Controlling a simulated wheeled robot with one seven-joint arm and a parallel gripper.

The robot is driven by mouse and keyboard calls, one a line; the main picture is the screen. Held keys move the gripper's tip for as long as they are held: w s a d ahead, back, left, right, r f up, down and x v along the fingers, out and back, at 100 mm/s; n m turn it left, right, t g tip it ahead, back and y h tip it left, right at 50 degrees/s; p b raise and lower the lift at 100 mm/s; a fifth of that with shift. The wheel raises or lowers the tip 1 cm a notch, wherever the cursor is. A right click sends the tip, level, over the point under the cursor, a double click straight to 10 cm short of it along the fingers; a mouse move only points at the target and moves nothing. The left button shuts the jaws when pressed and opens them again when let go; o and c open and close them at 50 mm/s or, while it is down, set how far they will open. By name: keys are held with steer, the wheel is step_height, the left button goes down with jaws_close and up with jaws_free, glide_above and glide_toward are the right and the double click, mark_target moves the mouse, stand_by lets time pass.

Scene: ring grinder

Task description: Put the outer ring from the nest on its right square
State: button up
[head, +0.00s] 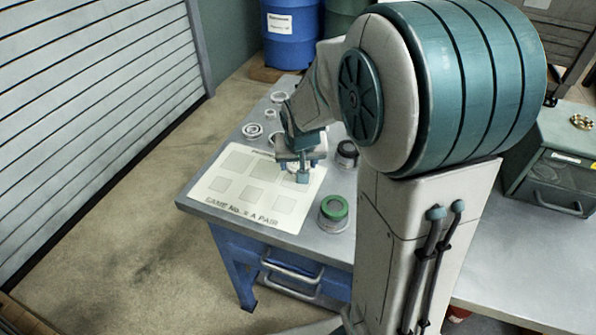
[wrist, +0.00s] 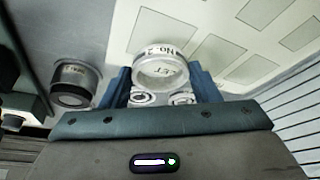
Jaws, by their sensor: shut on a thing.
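My gripper (wrist: 162,84) is shut on a pale ring (wrist: 160,64), with one blue finger on each side of it in the wrist view. The ring's side carries dark lettering that seems to read "No. 2"; more letters on it are hard to read. Behind the ring lies the cream mat (wrist: 128,22) with grey squares. In the head view my gripper (head: 301,168) is over the right part of the mat (head: 212,200), and the ring is mostly hidden there. The squares (head: 238,160) that show look empty; my gripper covers the upper right part.
Several pale rings (head: 252,130) stand on the grey table beyond the mat. A green-topped pot (head: 333,209) stands right of the mat's front corner. A dark-topped pot (head: 347,150) stands farther back. A green box (head: 550,165) is at the far right.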

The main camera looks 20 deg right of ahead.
steer(key=shift+f, duration=1.8)
steer(key=shift+f, duration=0.1)
steer(key=shift+f+b, duration=0.15)
steer(key=shift+b, duration=0.15)
steer(key=o, duration=1)
steer(key=shift+o, duration=0.2)
steer(key=shift+r, duration=0.2)
